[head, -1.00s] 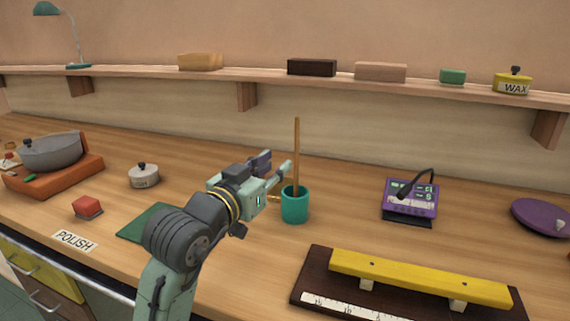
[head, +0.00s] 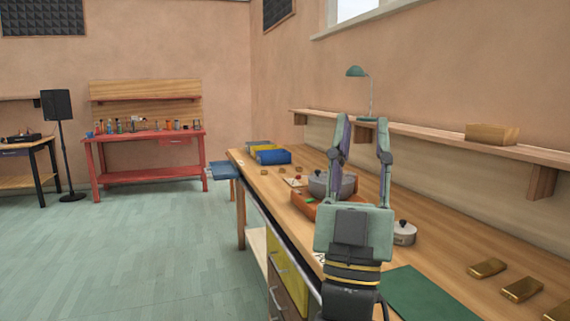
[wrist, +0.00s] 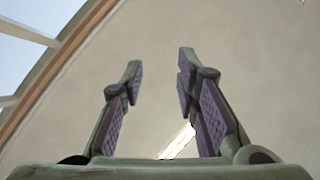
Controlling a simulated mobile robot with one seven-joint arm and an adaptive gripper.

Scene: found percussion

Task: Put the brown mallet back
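My gripper (head: 362,130) stands upright over the left part of the workbench (head: 452,245) in the head view, its two fingers spread. In the wrist view my gripper (wrist: 158,78) is open, with no mallet between the fingers. The brown mallet is not in view in either current picture. The teal cup with the upright wooden stick, seen one second ago, is outside the head view now.
Several brass bars (head: 490,268) lie right of a green mat (head: 440,296). A shelf (head: 455,140) runs above. Floor (head: 130,250) is clear at left.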

